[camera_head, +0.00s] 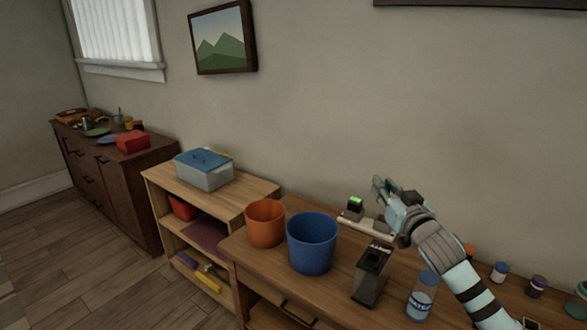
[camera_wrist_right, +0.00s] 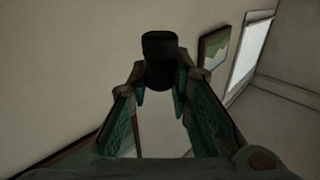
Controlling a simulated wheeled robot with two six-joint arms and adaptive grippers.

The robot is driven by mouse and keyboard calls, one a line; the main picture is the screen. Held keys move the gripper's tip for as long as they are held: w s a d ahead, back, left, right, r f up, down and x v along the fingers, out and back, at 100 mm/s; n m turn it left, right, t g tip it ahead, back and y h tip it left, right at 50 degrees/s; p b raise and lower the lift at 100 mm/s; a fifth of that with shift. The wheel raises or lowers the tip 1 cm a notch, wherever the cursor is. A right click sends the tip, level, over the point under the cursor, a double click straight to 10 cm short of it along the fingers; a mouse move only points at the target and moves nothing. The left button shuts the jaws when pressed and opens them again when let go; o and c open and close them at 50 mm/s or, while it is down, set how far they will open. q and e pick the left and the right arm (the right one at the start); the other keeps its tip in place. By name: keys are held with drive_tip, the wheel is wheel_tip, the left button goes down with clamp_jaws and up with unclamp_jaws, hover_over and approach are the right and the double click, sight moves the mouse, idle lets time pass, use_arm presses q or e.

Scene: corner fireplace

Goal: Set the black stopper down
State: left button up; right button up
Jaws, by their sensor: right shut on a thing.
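The black stopper (camera_wrist_right: 159,58) shows in the right wrist view, upright between the fingertips of my right gripper (camera_wrist_right: 164,85). The gripper is shut on it, and the stopper's top stands clear of the fingers. In the head view my right gripper (camera_head: 381,191) is raised above the wooden table (camera_head: 330,283), near the back wall. The stopper cannot be made out there. My left gripper is in neither view.
On the table stand an orange bucket (camera_head: 265,224), a blue bucket (camera_head: 311,243), a dark open-topped container (camera_head: 371,275), a device with a green light (camera_head: 355,204) and a labelled bottle (camera_head: 422,297). Small jars (camera_head: 499,271) stand at the right. A shelf (camera_head: 168,183) with a lidded box (camera_head: 204,170) adjoins.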

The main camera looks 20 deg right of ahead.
drive_tip(key=s+a+r+n+y, duration=0.1)
drive_tip(key=s+a+n+y, duration=0.2)
drive_tip(key=a, duration=0.5)
drive_tip(key=s+a+r+n+y, duration=0.1)
drive_tip(key=s+a+n+y, duration=0.15)
drive_tip(key=a+y, duration=0.35)
drive_tip(key=s+a+f+n+g+y, duration=0.1)
drive_tip(key=s+a+f, duration=0.4)
drive_tip(key=s, duration=0.2)
drive_tip(key=s+a+f+n+g+y, duration=0.1)
drive_tip(key=s+a+f+y, duration=0.1)
drive_tip(key=s+a+f, duration=0.3)
drive_tip(key=s+f, duration=0.1)
drive_tip(key=s, duration=0.2)
drive_tip(key=shift+s+a, duration=0.25)
